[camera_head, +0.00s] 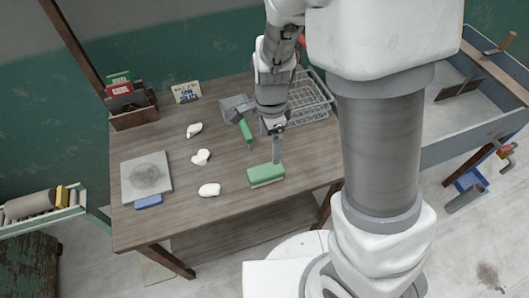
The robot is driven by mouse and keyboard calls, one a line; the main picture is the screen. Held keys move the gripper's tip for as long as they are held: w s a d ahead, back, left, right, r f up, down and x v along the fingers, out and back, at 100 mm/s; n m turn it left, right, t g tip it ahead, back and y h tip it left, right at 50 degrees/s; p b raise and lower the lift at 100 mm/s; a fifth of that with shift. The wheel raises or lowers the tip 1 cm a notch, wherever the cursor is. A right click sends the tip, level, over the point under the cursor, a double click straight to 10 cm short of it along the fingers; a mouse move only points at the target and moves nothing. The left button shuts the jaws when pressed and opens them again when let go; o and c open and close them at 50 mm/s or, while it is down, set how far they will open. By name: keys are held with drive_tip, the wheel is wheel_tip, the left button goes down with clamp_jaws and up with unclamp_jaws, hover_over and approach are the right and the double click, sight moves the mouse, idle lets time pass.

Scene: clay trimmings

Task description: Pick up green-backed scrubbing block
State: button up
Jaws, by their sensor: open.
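The green-backed scrubbing block (266,175) lies on the wooden table near its front edge, green side up with a pale layer beneath. My gripper (277,160) points down just above and behind the block's right part. Its fingers overlap the block's far edge in this view, so I cannot tell whether they touch it. The fingers are seen nearly edge-on, and nothing shows held between them.
White clay pieces (201,157) lie left of the block. A grey slab (146,176) and a blue block (148,202) are at the table's left. A green-handled tool (245,129) and a wire rack (308,100) are behind. A wooden box (131,112) stands back left.

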drive_tip(key=b, duration=0.1)
hover_over(266, 169)
drive_tip(key=f, duration=0.9)
drive_tip(key=shift+s+d, duration=0.2)
drive_tip(key=shift+d, duration=0.2)
drive_tip(key=shift+w+a+f+b, duration=0.1)
drive_tip(key=shift+a+f+b, duration=0.15)
drive_tip(key=shift+f, duration=1.1)
drive_tip(key=shift+a+f+b, duration=0.15)
drive_tip(key=shift+a+f, duration=0.05)
drive_tip(key=shift+f, duration=1.15)
drive_tip(key=shift+c, duration=0.3)
drive_tip(key=c, duration=1.5)
